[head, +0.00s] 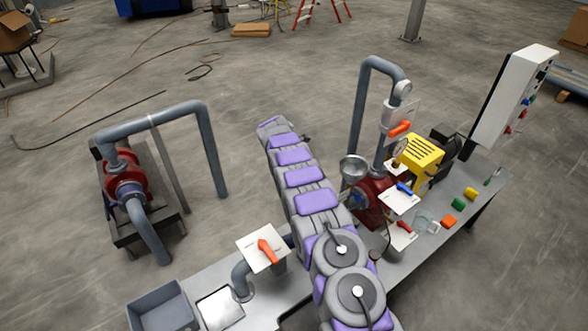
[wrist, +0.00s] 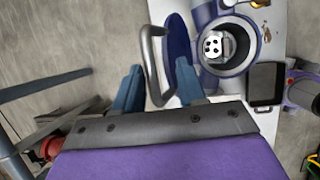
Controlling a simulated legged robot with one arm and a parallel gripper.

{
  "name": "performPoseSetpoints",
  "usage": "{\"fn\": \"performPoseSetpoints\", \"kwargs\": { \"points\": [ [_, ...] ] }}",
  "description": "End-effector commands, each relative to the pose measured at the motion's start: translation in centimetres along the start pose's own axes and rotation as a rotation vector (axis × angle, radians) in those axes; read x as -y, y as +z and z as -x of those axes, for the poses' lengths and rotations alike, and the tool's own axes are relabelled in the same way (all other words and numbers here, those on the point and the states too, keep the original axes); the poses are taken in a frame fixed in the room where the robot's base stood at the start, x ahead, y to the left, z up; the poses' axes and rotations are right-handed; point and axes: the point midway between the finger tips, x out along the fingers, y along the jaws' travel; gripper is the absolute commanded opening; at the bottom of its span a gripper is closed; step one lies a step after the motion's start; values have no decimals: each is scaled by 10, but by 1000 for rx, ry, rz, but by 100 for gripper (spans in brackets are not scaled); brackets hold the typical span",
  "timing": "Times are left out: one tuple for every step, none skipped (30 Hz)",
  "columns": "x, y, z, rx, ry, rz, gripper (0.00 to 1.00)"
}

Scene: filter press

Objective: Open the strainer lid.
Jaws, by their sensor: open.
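In the wrist view, the strainer (wrist: 247,38) is a blue-grey round housing with its top open. A pale insert with dark holes (wrist: 213,46) shows inside. The strainer lid (wrist: 178,48) is a dark blue disc seen nearly edge-on, tilted up beside the opening on its left. Its grey metal bar handle (wrist: 147,55) reaches toward my gripper. My gripper (wrist: 158,80) is open, with one blue finger on each side of the handle. I cannot tell whether either finger touches it. In the head view my arm hides the gripper and strainer.
A long metal bench (head: 190,290) holds a grey bin (head: 160,306), an orange-handled valve (head: 268,252), and a red pump (head: 372,193) with a yellow motor (head: 420,155). A control box (head: 512,95) stands at the right. A piped red pump (head: 125,175) stands on the left floor.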

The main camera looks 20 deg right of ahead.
Motion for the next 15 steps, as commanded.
{"fn": "performPoseSetpoints", "kwargs": {
  "points": [
    [0, 1, 8, 2, 1, 0, 40],
    [-1, 0, 13, 1, 2, 0, 40],
    [-1, 0, 20, 1, 3, 0, 40],
    [-1, 0, 24, 1, 3, 0, 40],
    [-2, 0, 29, 1, 4, 0, 40],
    [-2, 0, 36, 2, 5, -1, 40],
    [-2, 0, 43, 2, 6, -1, 40],
    [-2, 0, 49, 2, 7, -1, 40],
    [-2, 0, 56, 2, 5, -1, 40],
    [-2, 0, 61, 2, 4, -1, 40],
    [-1, 0, 66, 2, 3, 0, 40],
    [-1, 0, 76, 2, 3, -1, 40],
    [-1, 0, 84, 2, 2, -1, 40],
    [-1, 0, 90, 2, 2, -1, 40],
    [-1, 0, 98, 1, 2, -1, 40]
  ]
}}
